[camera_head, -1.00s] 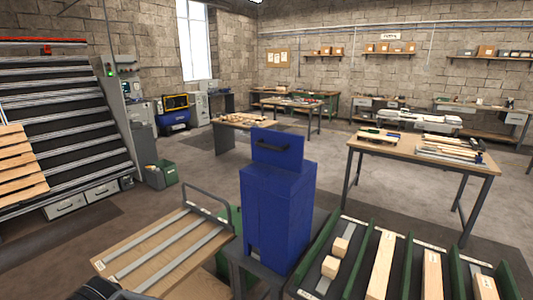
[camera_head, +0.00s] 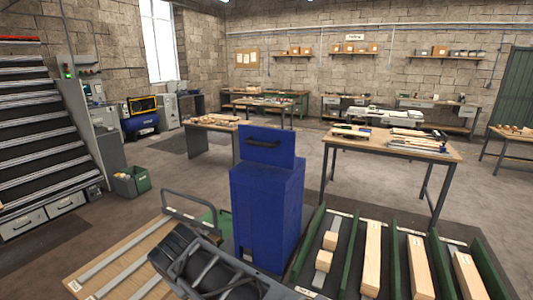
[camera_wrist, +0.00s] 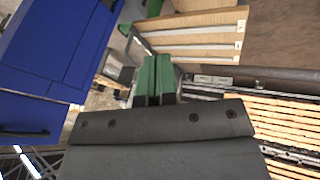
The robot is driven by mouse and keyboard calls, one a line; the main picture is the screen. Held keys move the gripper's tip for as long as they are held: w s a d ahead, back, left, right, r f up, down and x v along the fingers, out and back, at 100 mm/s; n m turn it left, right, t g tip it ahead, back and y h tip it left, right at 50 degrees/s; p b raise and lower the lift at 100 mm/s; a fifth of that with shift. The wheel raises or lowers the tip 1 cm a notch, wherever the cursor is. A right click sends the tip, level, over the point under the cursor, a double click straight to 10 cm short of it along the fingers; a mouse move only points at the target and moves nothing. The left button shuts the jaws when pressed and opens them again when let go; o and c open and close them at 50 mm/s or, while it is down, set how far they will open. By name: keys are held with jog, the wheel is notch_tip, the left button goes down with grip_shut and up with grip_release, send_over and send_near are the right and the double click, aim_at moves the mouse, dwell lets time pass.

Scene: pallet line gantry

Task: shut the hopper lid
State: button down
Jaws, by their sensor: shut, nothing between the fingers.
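The blue hopper (camera_head: 266,210) stands in the lower middle of the head view. Its lid (camera_head: 268,153) stands upright above the box, open, with a dark bar handle on the face towards me. In the wrist view the blue hopper (camera_wrist: 55,45) fills the upper left, and part of the lid with a dark handle (camera_wrist: 25,130) shows at the lower left. My gripper (camera_wrist: 154,62) points past the hopper's side with its green fingers together, shut and empty. It is apart from the handle. In the head view my dark arm is at the bottom, left of the hopper; the fingertips cannot be made out.
A sloped rack with green dividers and wooden blocks (camera_head: 372,258) stands close to the hopper's right. A wooden board with grey strips (camera_head: 110,268) lies to the left. A workbench (camera_head: 385,150) stands behind at right. Open floor (camera_head: 195,170) lies beyond the hopper on the left.

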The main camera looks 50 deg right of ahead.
jog(key=w+d+r+g+h+b, duration=0.1)
jog(key=w+d+r+h+b, duration=0.1)
jog(key=w+d+h, duration=0.3)
jog(key=d+r+h+b, duration=0.2)
jog(key=d+h, duration=0.1)
jog(key=d, duration=0.5)
jog(key=n+t+h+b, duration=0.1)
jog(key=n+h+b, duration=0.15)
jog(key=h, duration=0.55)
send_near(255, 143)
jog(key=p+x, duration=0.5)
jog(key=shift+d, duration=0.45)
jog(key=shift+p+x, duration=0.35)
jog(key=shift+x, duration=0.5)
jog(key=shift+w, duration=0.1)
